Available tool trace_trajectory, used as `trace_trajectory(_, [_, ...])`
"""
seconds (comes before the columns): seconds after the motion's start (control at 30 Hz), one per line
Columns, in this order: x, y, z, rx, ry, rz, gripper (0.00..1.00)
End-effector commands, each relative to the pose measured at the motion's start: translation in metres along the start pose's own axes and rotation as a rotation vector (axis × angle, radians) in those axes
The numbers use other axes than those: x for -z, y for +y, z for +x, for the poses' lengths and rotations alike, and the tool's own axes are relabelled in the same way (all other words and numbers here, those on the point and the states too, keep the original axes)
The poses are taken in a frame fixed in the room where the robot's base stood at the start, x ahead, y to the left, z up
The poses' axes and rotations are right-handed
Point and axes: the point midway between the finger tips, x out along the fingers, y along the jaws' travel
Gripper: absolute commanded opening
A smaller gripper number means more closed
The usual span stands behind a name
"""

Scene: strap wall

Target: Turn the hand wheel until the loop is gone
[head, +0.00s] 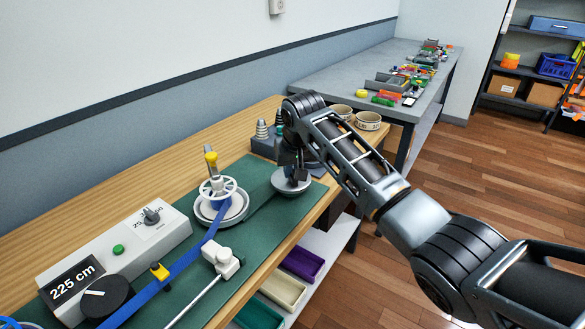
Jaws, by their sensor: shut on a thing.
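The hand wheel (230,187) is white and spoked, with a yellow-topped post (210,158) rising at it. It sits over a round pale base on the green mat. A blue strap (186,262) runs from below the wheel to the lower left, past a yellow clip (159,272). No clear loop shows in this view; the strap's near end is cut off by the frame. My gripper (291,172) is right of the wheel and apart from it, over a round grey pan (283,186). It is shut on a small dark blue-grey thing, mostly hidden by the fingers.
A control box (120,240) reads "225 cm" and carries a green button and dials. A white block with a rod (222,262) lies right of the strap. Grey weights (262,130) stand behind my gripper. Two bowls (368,121) sit at the bench's far end. Coloured trays (302,263) are below.

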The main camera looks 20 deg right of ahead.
Motion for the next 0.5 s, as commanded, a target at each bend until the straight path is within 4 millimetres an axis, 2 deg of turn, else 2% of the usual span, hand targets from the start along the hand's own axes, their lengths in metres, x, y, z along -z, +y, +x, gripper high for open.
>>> trace_trajectory(0.27, [0.0001,-0.0003,-0.0004,-0.005,0.0,0.01,0.0])
trace_trajectory(0.5, [0.0003,-0.0029,-0.0012,-0.039,-0.002,0.095,0.0])
